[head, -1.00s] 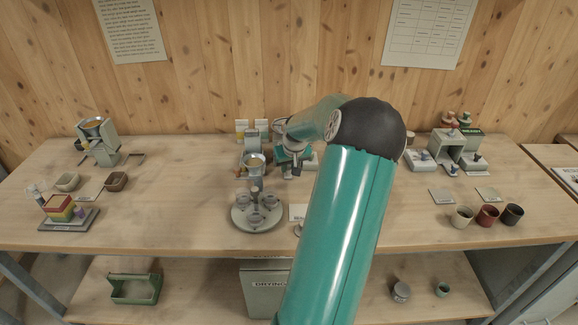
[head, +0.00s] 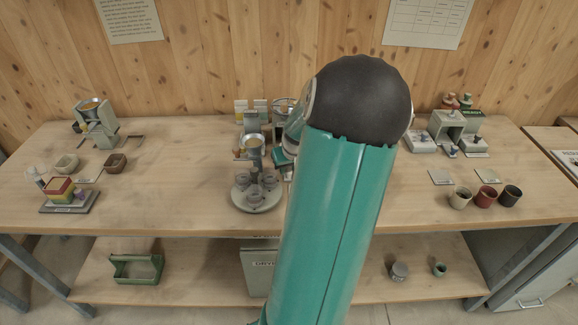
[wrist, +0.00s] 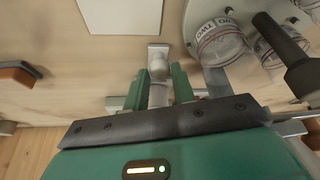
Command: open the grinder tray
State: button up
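My gripper (wrist: 157,88) points down over the bench in the wrist view, its two green fingers apart. A pale grey knob-like part (wrist: 158,66) lies between and just beyond the fingertips; I cannot tell whether they touch it. It may be the handle of the grinder tray, but the tray itself is not clearly visible. In the head view, a grey machine with a copper-coloured bowl (head: 254,142) stands mid-bench, just left of my arm. I cannot tell for sure that it is the grinder. My arm hides the gripper's fingers and the area around them there.
A round turntable with clear cups (head: 257,196) stands in front of the machine; it is close to my gripper in the wrist view (wrist: 196,27). A dark-handled part (wrist: 285,45) sticks out at right there. A pale card (wrist: 120,14) lies flat on the bench.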

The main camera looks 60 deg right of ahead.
jog(key=o, duration=0.3)
jog(key=shift+r, duration=0.1)
jog(key=v, duration=1.3)
jog(key=shift+r, duration=0.25)
jog(key=shift+s+a, duration=0.1)
jog(key=shift+a, duration=0.05)
